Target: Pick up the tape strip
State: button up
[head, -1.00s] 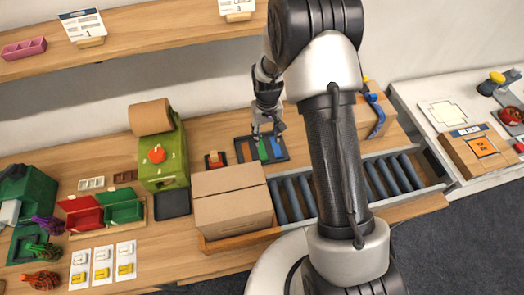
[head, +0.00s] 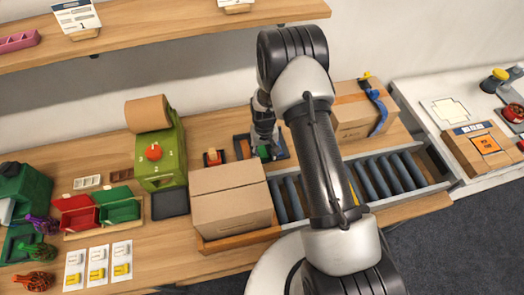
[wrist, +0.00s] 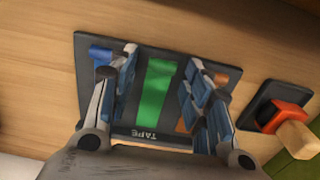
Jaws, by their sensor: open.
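The dark tape tray (wrist: 145,134), lettered TAPE, lies on the wooden table. In the wrist view it bears a green tape strip (wrist: 156,88) in the middle and a blue strip (wrist: 102,54) at the left. An orange-brown strip (wrist: 182,125) at the right is mostly hidden by a finger. My gripper (wrist: 161,56) is open, with one finger on each side of the green strip and nothing held. In the head view my gripper (head: 267,150) is down at the tray and hides much of it. Whether the fingertips touch the tray cannot be told.
A small dark holder with an orange, wooden-ended piece (wrist: 290,118) stands close to the tray's right in the wrist view. In the head view, a cardboard box (head: 230,205) stands in front, a taped box (head: 352,112) with a blue tool is at right, and rollers (head: 385,175) run between.

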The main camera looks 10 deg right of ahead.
jog(key=shift+c, duration=0.4)
jog(key=c, duration=0.7)
jog(key=shift+o, duration=0.2)
jog(key=shift+r, duration=0.1)
